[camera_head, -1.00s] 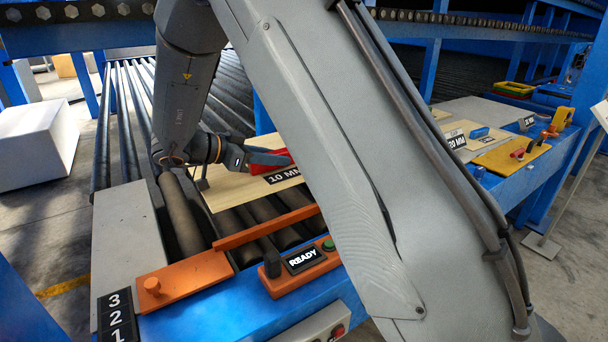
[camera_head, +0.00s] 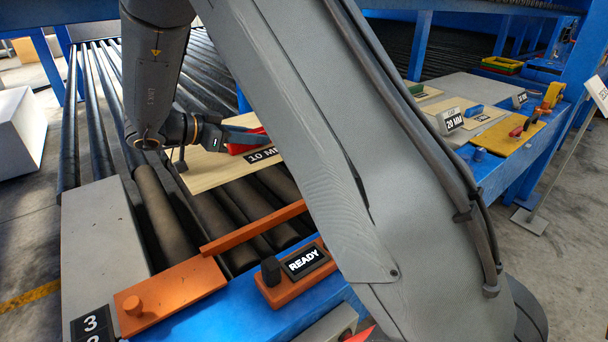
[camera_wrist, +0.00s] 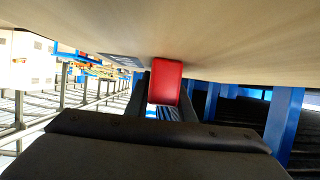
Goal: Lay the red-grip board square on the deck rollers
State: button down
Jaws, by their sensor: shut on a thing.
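The pale wooden board (camera_head: 208,172) is in the head view, behind my arm, with a red grip (camera_head: 246,148) and a "10 MM" label. My gripper (camera_head: 252,140) is shut on the red grip. In the wrist view, the red grip (camera_wrist: 165,82) stands between my fingers and the board's face (camera_wrist: 220,40) fills the top. The board is over the dark deck rollers (camera_head: 225,220), tilted relative to the orange fence (camera_head: 255,227). Its right part is hidden by my arm, and I cannot tell whether it touches the rollers.
An orange block with a knob (camera_head: 172,295) and a READY box (camera_head: 297,268) sit at the deck's front. A grey plate (camera_head: 103,235) borders the rollers on the left. A bench on the right holds a yellow board (camera_head: 508,136) and a 20 MM sign (camera_head: 450,121).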

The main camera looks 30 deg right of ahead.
jog(key=shift+w+f+b, duration=0.35)
jog(key=shift+f+b, duration=0.75)
jog(key=shift+f, duration=1.9)
jog(key=shift+w+f+b, duration=0.4)
jog(key=shift+f+b, duration=0.65)
jog(key=shift+f, duration=2)
jog(key=shift+w+f+b, duration=0.35)
jog(key=shift+f+b, duration=0.75)
jog(key=shift+f, duration=1.9)
jog(key=shift+f, duration=0.15)
jog(key=c, duration=1.5)
grip_release()
jog(key=b+v, duration=0.2)
jog(key=v, duration=1)
